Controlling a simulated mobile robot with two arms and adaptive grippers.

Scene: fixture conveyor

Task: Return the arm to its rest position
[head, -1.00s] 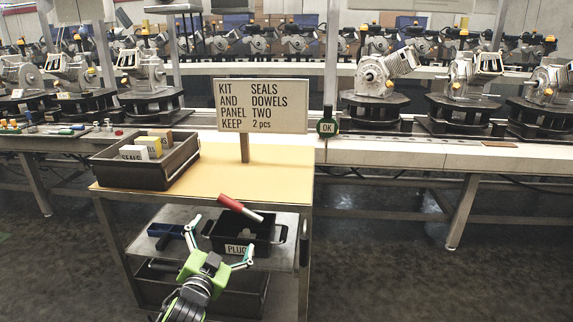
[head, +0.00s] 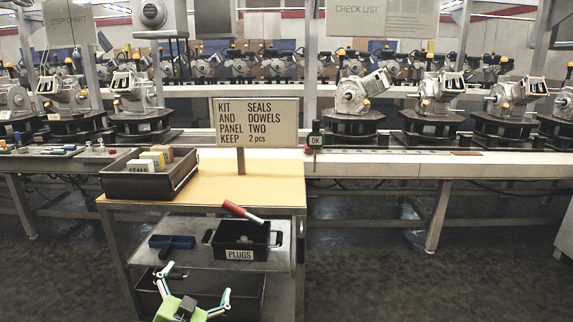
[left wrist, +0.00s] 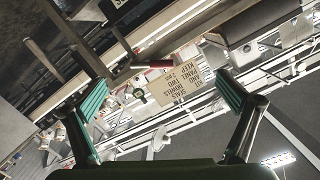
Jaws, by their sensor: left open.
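My left gripper (head: 193,286) is low in the head view, in front of the cart's lower shelves. Its two fingers are spread wide with nothing between them. In the left wrist view the teal finger pads (left wrist: 160,100) are also far apart and empty. My right gripper is not in view. The cart (head: 240,193) has a yellow top and stands in front of the conveyor.
A dark SEALS bin (head: 120,186) holding small boxes sits at the left of the cart top. A sign (head: 255,122) stands at its back edge. The conveyor (head: 420,165) with machines runs behind. The floor (head: 400,270) to the right is clear.

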